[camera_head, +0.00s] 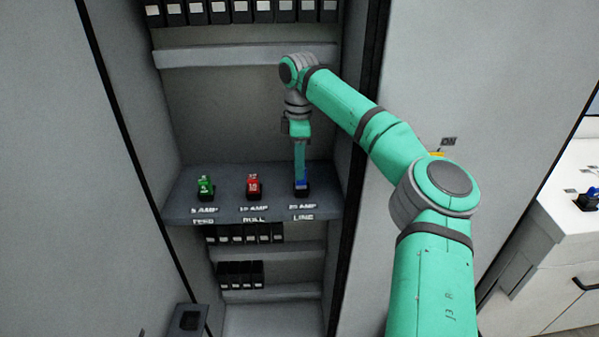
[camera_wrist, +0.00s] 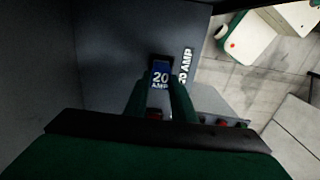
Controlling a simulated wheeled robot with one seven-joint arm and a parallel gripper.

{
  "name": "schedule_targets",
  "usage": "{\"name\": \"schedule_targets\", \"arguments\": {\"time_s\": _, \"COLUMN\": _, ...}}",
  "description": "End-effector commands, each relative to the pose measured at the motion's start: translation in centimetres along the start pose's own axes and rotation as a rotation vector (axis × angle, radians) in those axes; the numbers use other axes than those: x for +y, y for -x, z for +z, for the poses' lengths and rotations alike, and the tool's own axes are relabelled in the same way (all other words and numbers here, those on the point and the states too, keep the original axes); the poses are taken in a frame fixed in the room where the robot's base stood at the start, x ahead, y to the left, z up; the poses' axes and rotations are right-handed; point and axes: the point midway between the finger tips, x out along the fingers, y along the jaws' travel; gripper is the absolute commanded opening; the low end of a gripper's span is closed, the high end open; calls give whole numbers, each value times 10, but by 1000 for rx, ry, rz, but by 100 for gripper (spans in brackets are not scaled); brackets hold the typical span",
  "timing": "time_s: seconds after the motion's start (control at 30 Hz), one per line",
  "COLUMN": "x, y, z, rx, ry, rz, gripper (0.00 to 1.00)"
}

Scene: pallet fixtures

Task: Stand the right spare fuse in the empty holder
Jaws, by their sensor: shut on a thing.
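A blue fuse marked 20 AMP (camera_wrist: 160,74) is between the two fingers of my gripper (camera_wrist: 163,88) in the wrist view. In the head view the blue fuse (camera_head: 302,184) is upright at the dark holder (camera_head: 302,195) above the 20 AMP LINE label, at the shelf's right. My gripper (camera_head: 300,172) points straight down and is shut on the fuse. The fingers hide part of it, and I cannot tell whether it is fully seated. A green fuse (camera_head: 205,185) and a red fuse (camera_head: 253,184) stand in the holders to the left.
The shelf (camera_head: 230,210) is inside a tall grey cabinet, with its right wall close to my arm. Black modules fill rows above and below. A white counter (camera_head: 570,165) at the far right carries small items, one of them blue (camera_head: 588,200). A dark open box (camera_head: 188,320) is at the lower left.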

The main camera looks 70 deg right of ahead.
Motion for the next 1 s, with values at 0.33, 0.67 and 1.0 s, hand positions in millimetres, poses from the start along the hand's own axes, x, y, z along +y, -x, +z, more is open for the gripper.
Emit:
{"name": "schedule_targets", "arguments": {"time_s": 0.33, "x": -1, "y": -22, "z": 1, "rx": 0, "ry": -2, "rz": -1, "gripper": 0}}
{"name": "schedule_targets", "arguments": {"time_s": 0.67, "x": -1, "y": -25, "z": 1, "rx": 1, "ry": -2, "rz": -1, "gripper": 40}}
{"name": "schedule_targets", "arguments": {"time_s": 1.0, "x": -1, "y": -24, "z": 1, "rx": 0, "ry": -2, "rz": -1, "gripper": 42}}
